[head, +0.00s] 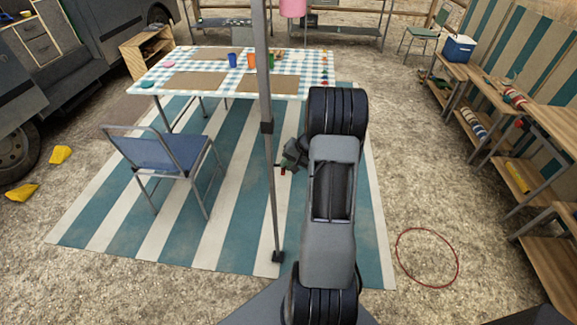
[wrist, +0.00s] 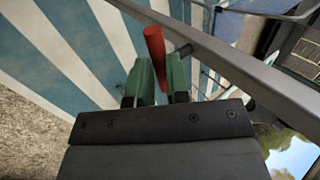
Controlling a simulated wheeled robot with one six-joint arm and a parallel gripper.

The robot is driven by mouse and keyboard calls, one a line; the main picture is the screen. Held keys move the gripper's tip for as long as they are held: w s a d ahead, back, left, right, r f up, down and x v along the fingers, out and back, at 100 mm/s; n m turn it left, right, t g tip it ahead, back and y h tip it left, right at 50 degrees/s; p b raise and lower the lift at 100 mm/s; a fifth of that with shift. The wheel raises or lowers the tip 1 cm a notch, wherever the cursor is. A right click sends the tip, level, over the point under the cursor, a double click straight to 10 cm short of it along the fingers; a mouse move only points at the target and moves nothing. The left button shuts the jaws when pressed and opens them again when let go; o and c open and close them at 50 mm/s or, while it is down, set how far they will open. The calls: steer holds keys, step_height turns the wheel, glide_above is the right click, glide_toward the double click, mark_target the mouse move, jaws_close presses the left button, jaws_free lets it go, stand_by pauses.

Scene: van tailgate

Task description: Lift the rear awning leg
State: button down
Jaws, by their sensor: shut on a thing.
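The awning leg (head: 265,100) is a grey upright pole in the middle of the head view. It has a dark collar (head: 267,127) partway up and a dark foot (head: 278,256) over the striped mat's near part; I cannot tell whether the foot touches. In the wrist view the leg (wrist: 235,75) crosses diagonally at the right. A red cylindrical handle (wrist: 155,42) shows beside it, close to a dark pin. My gripper (wrist: 158,78) has its green fingers shut on the red handle. In the head view my gripper (head: 284,168) is beside the leg, below the collar, partly hidden by my arm.
A blue folding chair (head: 165,155) stands left of the leg. A checked table (head: 150,80) with cups is behind it. The striped mat (head: 110,220) lies underneath. A red hoop (head: 427,257) lies on open gravel at right, near wooden shelves (head: 490,140).

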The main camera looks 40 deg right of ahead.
step_height(320, 180, up, 10)
steer(key=p, duration=0.2)
steer(key=shift+r+p, duration=0.25)
steer(key=shift+p, duration=0.05)
steer(key=c, duration=1.6)
jaws_free()
steer(key=shift+a+f, duration=0.1)
steer(key=shift+a, duration=0.05)
steer(key=o, duration=0.5)
steer(key=b+v, duration=0.1)
steer(key=v, duration=1.2)
steer(key=shift+s+d+r, duration=0.2)
steer(key=shift+d+r, duration=0.05)
steer(key=shift+r, duration=0.05)
